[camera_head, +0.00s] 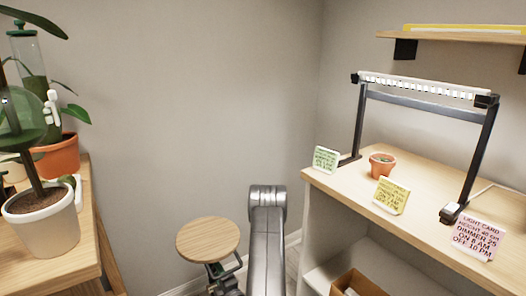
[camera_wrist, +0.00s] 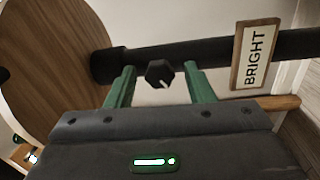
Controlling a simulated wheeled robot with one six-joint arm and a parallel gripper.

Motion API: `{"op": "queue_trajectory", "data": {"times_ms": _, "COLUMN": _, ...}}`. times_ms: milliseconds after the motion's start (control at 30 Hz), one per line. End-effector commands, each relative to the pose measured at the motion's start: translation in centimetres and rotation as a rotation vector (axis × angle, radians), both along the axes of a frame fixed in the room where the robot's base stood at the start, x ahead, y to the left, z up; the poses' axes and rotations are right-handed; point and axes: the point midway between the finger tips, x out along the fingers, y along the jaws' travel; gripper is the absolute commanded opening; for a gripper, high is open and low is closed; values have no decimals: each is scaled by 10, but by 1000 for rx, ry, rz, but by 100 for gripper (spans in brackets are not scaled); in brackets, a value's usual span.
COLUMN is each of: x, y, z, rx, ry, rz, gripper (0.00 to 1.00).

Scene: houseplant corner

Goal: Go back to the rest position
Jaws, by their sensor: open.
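My gripper (camera_wrist: 160,68) shows in the wrist view with its two green fingers spread apart, open. A dark knob (camera_wrist: 159,73) appears between the fingertips, in front of a black bar; I cannot tell how far off it is. Nothing is visibly held. In the head view my grey arm rises at the bottom centre, and I cannot clearly make out the gripper there.
A round wooden top (camera_head: 208,238) is just left of my arm; a wooden disc (camera_wrist: 50,70) and a BRIGHT sign (camera_wrist: 254,57) show in the wrist view. Plants crowd the left table (camera_head: 60,268). The right shelf unit (camera_head: 440,185) bears a lamp (camera_head: 425,88), terracotta pot (camera_head: 382,166) and cards.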

Motion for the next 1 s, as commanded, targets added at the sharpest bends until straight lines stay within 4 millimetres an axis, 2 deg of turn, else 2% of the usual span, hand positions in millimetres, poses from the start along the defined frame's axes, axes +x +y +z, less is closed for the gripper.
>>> {"op": "queue_trajectory", "data": {"times_ms": 1000, "x": 0, "y": -1, "z": 1, "rx": -696, "ry": -470, "rz": 0, "gripper": 48}}
